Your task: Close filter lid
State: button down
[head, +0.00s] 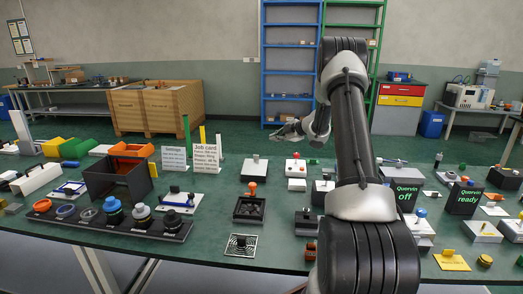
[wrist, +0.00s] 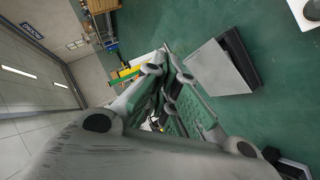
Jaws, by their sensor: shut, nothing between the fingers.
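No part is clearly marked as the filter lid, and I cannot tell which one it is. In the head view, a dark open-topped box (head: 103,188) stands at the left of the bench. A low dark square fixture (head: 246,211) with an orange knob and a black-and-white grille plate (head: 241,245) sit near the middle. My gripper (head: 273,136) is above the far side of the bench, shut and apart from these things. In the wrist view my gripper (wrist: 168,62) is also shut and empty. A pale flat panel with a dark edge (wrist: 218,68) is beyond it.
The green bench (head: 215,262) is crowded with small fixtures. Two white cards (head: 207,158) stand upright left of my arm. Dark blocks with green lettering (head: 463,198) are at the right. Wooden crates (head: 160,108) and a blue shelf (head: 291,65) stand behind.

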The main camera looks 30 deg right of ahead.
notch_tip(320, 180, up, 5)
jog(key=w+a+g+y, duration=0.1)
jog(key=g, duration=0.2)
jog(key=m+g, duration=0.1)
jog(key=m, duration=0.3)
send_over(257, 162)
notch_tip(257, 162, down, 11)
jog(key=shift+s+r, duration=0.15)
jog(key=shift+r, duration=0.05)
jog(key=shift+f, duration=0.55)
